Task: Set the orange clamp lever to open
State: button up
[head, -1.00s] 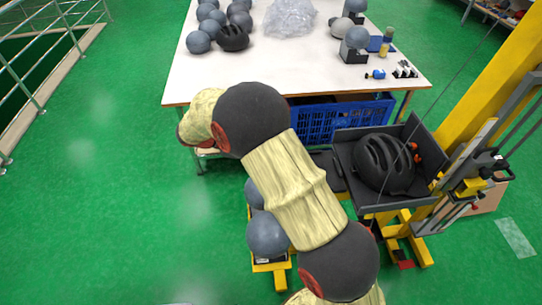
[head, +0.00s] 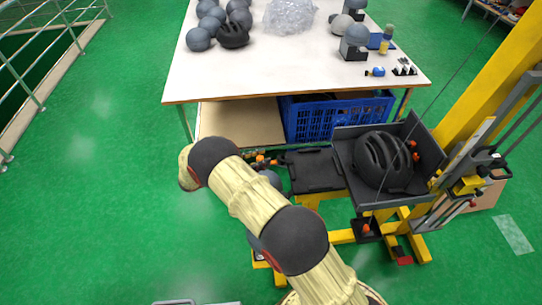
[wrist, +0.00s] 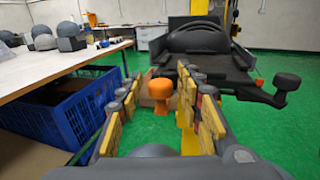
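In the wrist view an orange knob-topped piece (wrist: 160,88), which looks like the clamp lever, stands upright between and beyond my fingertips. My gripper (wrist: 158,78) is open, with its yellow-padded fingers apart and nothing visibly held. I cannot tell whether either finger touches the orange piece. In the head view small orange parts (head: 262,158) show beside my arm, left of a black plate (head: 315,170). My arm partly hides that area, and the lever's setting cannot be read there.
A black tray (head: 347,170) holding a black helmet (head: 383,161) is on the yellow tower (head: 490,85). A blue crate (head: 330,120) is under the white table (head: 270,75), close to my gripper's left. A black knob (wrist: 287,82) juts out at right. Green floor is clear at left.

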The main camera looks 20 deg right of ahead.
jog(key=shift+w+d, duration=0.15)
jog(key=shift+d, duration=2.05)
grip_shut()
